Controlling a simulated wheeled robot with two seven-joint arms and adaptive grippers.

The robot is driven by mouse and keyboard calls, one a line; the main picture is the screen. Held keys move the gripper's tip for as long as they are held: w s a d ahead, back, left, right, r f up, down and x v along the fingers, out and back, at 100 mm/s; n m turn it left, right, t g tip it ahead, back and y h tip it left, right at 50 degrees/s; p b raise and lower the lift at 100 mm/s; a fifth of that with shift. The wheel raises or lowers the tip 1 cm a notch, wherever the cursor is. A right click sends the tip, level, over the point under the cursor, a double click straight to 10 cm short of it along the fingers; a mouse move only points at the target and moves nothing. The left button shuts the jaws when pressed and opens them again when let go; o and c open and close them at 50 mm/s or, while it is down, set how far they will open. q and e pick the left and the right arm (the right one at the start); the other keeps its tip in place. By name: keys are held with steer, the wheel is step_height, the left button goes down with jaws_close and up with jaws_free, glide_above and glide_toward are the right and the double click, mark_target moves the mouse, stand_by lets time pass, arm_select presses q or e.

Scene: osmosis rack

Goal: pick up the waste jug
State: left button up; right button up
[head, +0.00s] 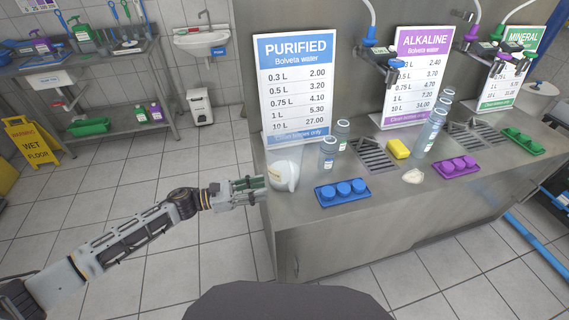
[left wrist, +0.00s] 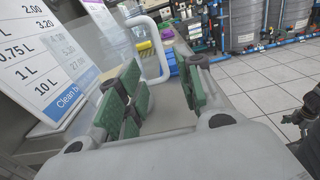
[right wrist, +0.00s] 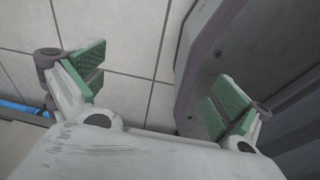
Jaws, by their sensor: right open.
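The waste jug (head: 284,168) is a translucent white jug with a handle. It stands upright at the left front end of the metal counter, below the blue PURIFIED sign. In the left wrist view its white handle (left wrist: 164,50) shows beyond the fingers. My left gripper (head: 262,186) reaches in from the left at the counter's end, close to the jug. Its green-padded fingers are apart with nothing held between them; I cannot tell whether they touch the jug. My right gripper (right wrist: 158,95) is open and empty over the tiled floor, and is not in the head view.
The counter (head: 330,222) also holds a blue tray (head: 321,202) with blue caps, clear bottles (head: 328,153), a yellow sponge (head: 398,149) and a purple tray (head: 438,171). The PURIFIED sign (head: 292,85) stands behind the jug.

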mark_target(292, 191)
arm_select(q)
steer(key=p+x, duration=0.1)
steer(key=x, duration=0.5)
arm_select(e)
steer(key=shift+s+a+r, duration=0.1)
steer(key=shift+a+r, duration=0.2)
steer(key=shift+a, duration=0.25)
steer(key=shift+s+a+r, duration=0.1)
steer(key=shift+a+r, duration=0.15)
steer(key=shift+a, duration=0.25)
steer(key=shift+s+d, duration=0.1)
steer(key=shift+d, duration=0.25)
arm_select(q)
steer(key=shift+r+p+x, duration=0.15)
steer(key=shift+p+x, duration=0.3)
steer(key=shift+x, duration=0.85)
steer(key=shift+r+p+x, duration=0.15)
steer(key=shift+p+x, duration=0.3)
steer(key=shift+x, duration=0.8)
arm_select(e)
steer(key=shift+s+a+r+y, duration=0.1)
steer(key=shift+a+r+y, duration=0.05)
steer(key=shift+a+r, duration=0.4)
steer(key=shift+s+a+r+y, duration=0.15)
steer(key=shift+a+r, duration=0.15)
steer(key=shift+a, duration=0.35)
steer(key=shift+d, duration=0.2)
